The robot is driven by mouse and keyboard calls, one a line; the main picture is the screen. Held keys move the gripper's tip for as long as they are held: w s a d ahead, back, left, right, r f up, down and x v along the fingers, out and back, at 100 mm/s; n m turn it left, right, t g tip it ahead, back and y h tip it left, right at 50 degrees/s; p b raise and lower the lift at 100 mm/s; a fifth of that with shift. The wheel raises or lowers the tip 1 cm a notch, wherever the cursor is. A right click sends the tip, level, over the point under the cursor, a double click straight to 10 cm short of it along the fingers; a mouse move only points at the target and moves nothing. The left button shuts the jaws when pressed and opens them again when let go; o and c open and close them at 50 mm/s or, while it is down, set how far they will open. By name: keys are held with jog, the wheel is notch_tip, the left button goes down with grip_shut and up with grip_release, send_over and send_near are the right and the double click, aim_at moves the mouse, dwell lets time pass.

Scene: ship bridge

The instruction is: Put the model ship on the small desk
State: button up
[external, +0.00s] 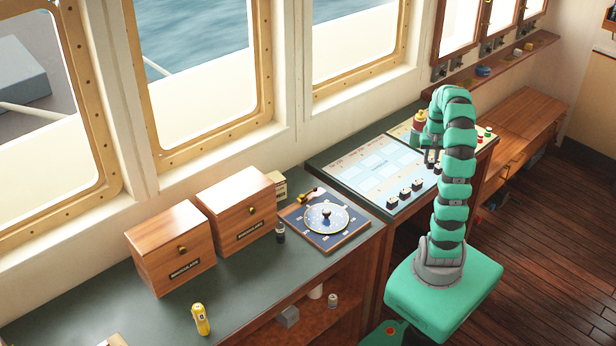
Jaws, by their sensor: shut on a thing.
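My gripper (432,156) points down over the right part of the chart table (352,176). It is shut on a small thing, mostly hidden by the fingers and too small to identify. A small dark object (437,169) shows right at the fingertips; I cannot tell whether it is the model ship or whether it is the held thing. Several small dark pieces with pale tops (404,194) stand in a row along the chart's front edge. A low wooden desk (527,112) with drawers, possibly the small desk, stands at the right, beyond my arm.
A red and yellow object (420,119) stands behind my gripper. The dark green counter (245,276) holds two wooden boxes (171,247), a compass board (326,217) and a yellow cylinder (201,319). A narrow shelf (510,58) runs below the right windows.

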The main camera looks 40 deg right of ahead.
jog(key=shift+s+d+f, duration=0.1)
jog(key=shift+s, duration=0.25)
jog(key=shift+f+b, duration=1.1)
jog(key=shift+f, duration=2.2)
jog(key=shift+f, duration=0.25)
jog(key=o, duration=1.1)
